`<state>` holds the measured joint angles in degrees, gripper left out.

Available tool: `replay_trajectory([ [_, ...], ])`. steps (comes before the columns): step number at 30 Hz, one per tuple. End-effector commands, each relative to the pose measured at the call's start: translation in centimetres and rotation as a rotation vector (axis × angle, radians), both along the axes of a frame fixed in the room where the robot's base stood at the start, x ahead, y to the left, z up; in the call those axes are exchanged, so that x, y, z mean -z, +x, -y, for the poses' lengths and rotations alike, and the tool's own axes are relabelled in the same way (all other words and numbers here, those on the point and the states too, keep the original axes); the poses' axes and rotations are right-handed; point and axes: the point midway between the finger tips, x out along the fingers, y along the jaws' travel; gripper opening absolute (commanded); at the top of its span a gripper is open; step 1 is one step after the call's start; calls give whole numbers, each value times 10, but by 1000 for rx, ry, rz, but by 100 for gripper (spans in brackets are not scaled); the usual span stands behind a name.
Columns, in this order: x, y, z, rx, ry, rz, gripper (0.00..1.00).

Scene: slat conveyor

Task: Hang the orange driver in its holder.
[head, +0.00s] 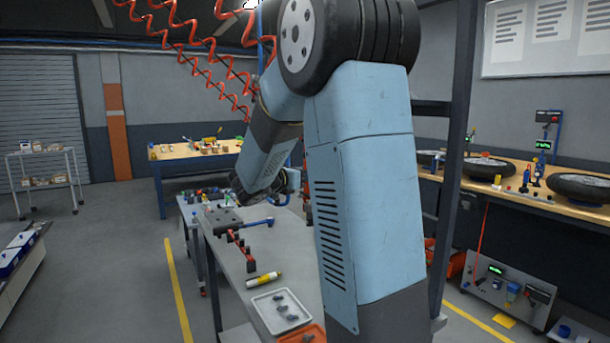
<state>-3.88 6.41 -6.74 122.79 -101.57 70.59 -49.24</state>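My arm reaches over the grey workbench (235,268) in the head view. My gripper (283,197) is small and dark at the arm's far end, above the bench, and its fingers are too unclear to show whether they are open or shut. I cannot make out the orange driver for certain, nor whether anything is in the gripper. A red piece with dark knobs (241,250) stands on the bench below and left of the gripper; I cannot tell whether it is the holder. My upper arm hides the right part of the bench.
A yellow-and-white tube (264,280), a white tray (264,311) of small grey parts and an orange tray (302,336) lie nearer on the bench. A blue-handled tool (258,222) lies farther back. Red coiled hoses (205,45) hang overhead.

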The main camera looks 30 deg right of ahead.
Motion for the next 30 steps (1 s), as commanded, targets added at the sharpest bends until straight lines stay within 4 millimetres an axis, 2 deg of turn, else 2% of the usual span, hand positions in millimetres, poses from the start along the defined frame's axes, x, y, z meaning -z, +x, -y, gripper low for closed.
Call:
replay_trajectory([
  [20,6,0,0,1,-1,1,2],
  [21,5,0,0,1,-1,1,42],
  [30,6,0,0,1,-1,0,68],
])
